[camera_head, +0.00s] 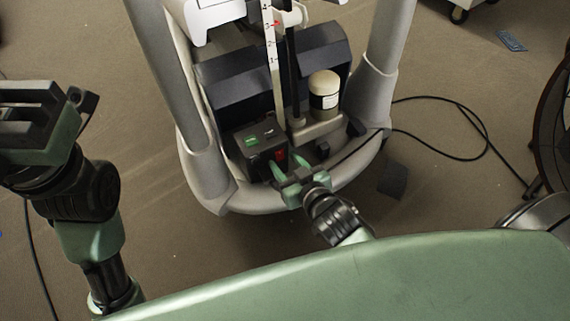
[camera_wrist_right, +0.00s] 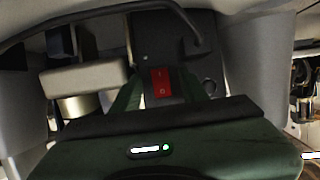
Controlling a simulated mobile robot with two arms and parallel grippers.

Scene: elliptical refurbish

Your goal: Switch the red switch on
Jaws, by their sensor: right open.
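The red switch (camera_wrist_right: 161,83) is a small red rocker with white marks on a dark panel, in the middle of the right wrist view. In the head view the red switch (camera_head: 281,154) shows as a small red patch on the front of a dark box (camera_head: 253,146). My right gripper (camera_head: 285,170) is open and empty right in front of the switch. In the right wrist view its green fingers stand on either side of the switch; I cannot tell whether they touch the panel. My left gripper (camera_head: 38,115) is raised at the left edge, away from the machine.
The machine's grey frame (camera_head: 205,165) has thick uprights on both sides and a curved base. A beige canister (camera_head: 324,95) stands right of the box. A black cable (camera_head: 465,125) lies on the floor at right. The floor at left is mostly clear.

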